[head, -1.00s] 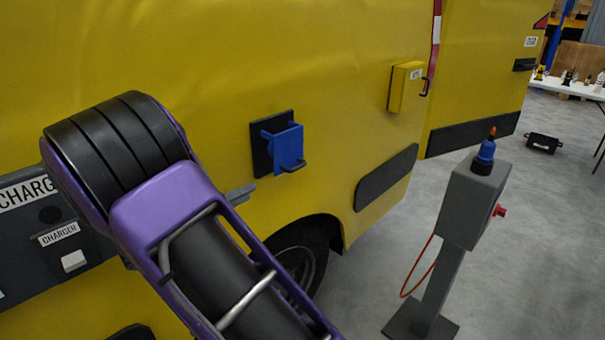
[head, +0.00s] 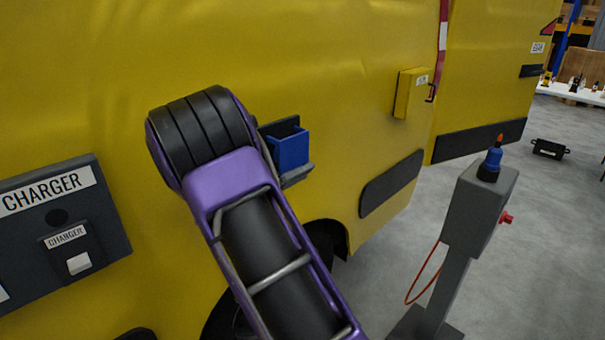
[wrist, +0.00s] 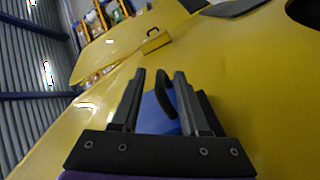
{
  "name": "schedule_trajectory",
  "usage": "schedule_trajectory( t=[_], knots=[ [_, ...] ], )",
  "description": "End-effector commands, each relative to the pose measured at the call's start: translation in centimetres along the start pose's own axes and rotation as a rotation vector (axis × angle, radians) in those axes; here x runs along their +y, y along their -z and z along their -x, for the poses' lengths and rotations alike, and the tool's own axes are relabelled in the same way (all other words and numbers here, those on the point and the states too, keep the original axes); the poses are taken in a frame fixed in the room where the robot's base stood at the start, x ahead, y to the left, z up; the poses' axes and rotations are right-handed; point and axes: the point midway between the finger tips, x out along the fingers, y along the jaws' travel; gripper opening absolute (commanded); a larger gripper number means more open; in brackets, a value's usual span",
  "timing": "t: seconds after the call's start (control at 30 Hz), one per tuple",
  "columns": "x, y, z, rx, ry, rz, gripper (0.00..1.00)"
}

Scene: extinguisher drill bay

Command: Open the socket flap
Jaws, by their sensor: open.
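The blue socket flap (head: 288,150) sits on a dark backing plate (head: 278,127) on the yellow vehicle's side, right of my arm's wrist in the head view. In the wrist view the blue flap (wrist: 157,115) shows between my gripper's fingers, with its dark curved handle (wrist: 166,92) standing in the gap. My gripper (wrist: 160,76) is open, one finger on each side of the handle; I cannot tell if either touches it. In the head view my arm mostly hides the gripper; one grey finger shows at the flap's lower edge, and the handle is hidden.
A dark charger panel (head: 62,225) is on the vehicle at left. A yellow box (head: 409,93) juts out at upper right. A grey post (head: 474,212) with a blue-topped fitting (head: 490,163) stands on the floor at right.

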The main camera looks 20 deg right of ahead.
Motion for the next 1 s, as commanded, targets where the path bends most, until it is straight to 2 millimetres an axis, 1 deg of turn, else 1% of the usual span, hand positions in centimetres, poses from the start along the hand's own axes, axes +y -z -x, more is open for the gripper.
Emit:
schedule_trajectory(
  t=[0.1,0.33,0.37,0.4,0.47,0.5,0.6,1.0],
  knots=[
    [-0.01,0.02,-0.49,0.000,0.001,-0.001,0.45],
    [0.00,0.03,-0.56,0.001,0.001,0.000,0.45],
    [0.00,0.03,-0.55,0.001,0.001,0.000,0.43],
    [0.00,0.03,-0.55,0.001,0.001,0.000,0.36],
    [0.00,0.03,-0.54,0.001,0.001,0.000,0.25],
    [0.00,0.03,-0.54,0.001,0.001,0.000,0.18],
    [0.02,0.06,-0.53,0.001,0.000,-0.001,0.00],
    [0.09,0.18,-0.52,0.003,0.000,-0.003,0.00]
  ],
)
